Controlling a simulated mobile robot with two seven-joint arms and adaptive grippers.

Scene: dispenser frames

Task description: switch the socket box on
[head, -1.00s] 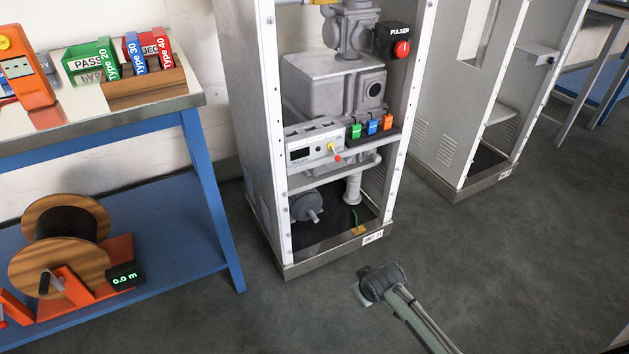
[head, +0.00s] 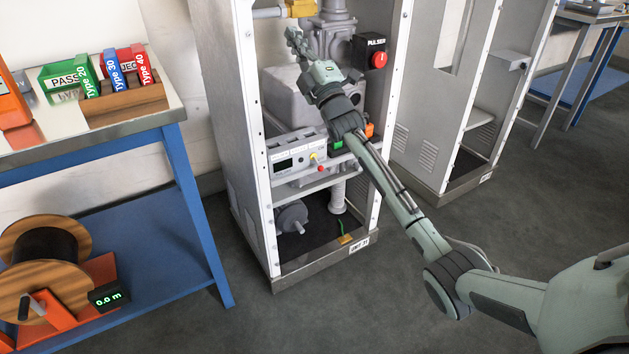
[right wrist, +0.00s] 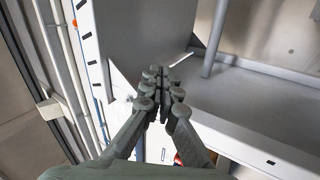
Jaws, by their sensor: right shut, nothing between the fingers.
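A white box with a dark display (head: 293,161) sits on a shelf in the open metal frame, with a yellow and red knob at its right end. A black box marked PULSER (head: 369,50) with a red button is fixed on the frame's right post. I cannot tell which of these is the socket box. My right gripper (head: 293,36) is shut and empty at the upper left of the frame, above the white box. It also shows shut in the right wrist view (right wrist: 160,80), beside a pale metal edge. My right arm partly hides the coloured blocks. My left gripper is out of view.
The metal frame (head: 215,130) has posts on both sides and a large grey machine (head: 282,100) inside. A second open frame (head: 423,110) stands to the right. A workbench (head: 100,150) with trays and a cable reel (head: 40,262) is at the left. The floor in front is clear.

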